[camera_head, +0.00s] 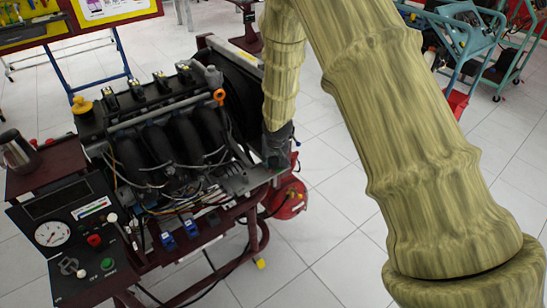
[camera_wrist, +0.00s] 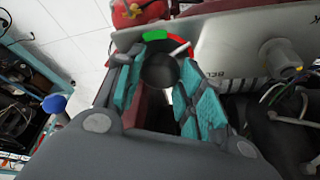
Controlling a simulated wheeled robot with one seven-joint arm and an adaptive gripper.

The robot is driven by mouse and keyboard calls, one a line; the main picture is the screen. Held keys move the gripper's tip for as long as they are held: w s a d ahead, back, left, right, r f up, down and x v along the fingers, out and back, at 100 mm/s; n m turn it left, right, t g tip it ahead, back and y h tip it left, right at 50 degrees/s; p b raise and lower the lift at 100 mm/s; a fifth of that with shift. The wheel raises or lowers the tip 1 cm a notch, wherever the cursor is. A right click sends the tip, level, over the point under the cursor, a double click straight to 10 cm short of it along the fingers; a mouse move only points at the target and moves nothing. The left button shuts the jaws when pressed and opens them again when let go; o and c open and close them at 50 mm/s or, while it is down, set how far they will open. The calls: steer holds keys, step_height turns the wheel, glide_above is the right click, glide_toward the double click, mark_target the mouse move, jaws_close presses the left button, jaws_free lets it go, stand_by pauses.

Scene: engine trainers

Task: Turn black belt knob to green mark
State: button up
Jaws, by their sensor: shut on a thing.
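The black belt knob (camera_wrist: 160,72) is a dark round knob between the teal-padded fingers of my gripper (camera_wrist: 158,88) in the wrist view. My gripper is shut on it, with a finger on either side. A green mark (camera_wrist: 155,34) lies on an arc just beyond the knob, with red sections beside it. A white pointer line (camera_wrist: 179,50) runs from the knob toward the red section right of the green mark. In the head view my gripper (camera_head: 278,148) is at the right end of the engine (camera_head: 165,130), and the knob is hidden there.
A grey panel (camera_wrist: 225,45) with lettering is right of the knob. A red object (camera_wrist: 140,12) is beyond it. In the head view, a control panel (camera_head: 75,235) with a gauge stands at left.

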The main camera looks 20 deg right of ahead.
steer(key=n+p, duration=0.1)
steer(key=n+y+p, duration=0.1)
steer(key=n+p, duration=0.1)
steer(key=shift+d+r, duration=0.2)
steer(key=n+y+p, duration=0.1)
steer(key=n+p, duration=0.3)
steer(key=shift+d+y, duration=0.15)
steer(key=shift+y, duration=0.25)
steer(key=shift+w+d+f+n+g+y+p, duration=0.1)
steer(key=shift+n+g+y+p, duration=0.25)
steer(key=shift+n+p, duration=0.6)
steer(key=shift+d+f+n+g+y+p, duration=0.1)
steer(key=shift+n+g+y+p, duration=0.2)
steer(key=shift+n+p, duration=0.65)
steer(key=shift+a+n, duration=0.1)
steer(key=shift+n, duration=0.5)
steer(key=o, duration=1)
steer(key=shift+v, duration=5.95)
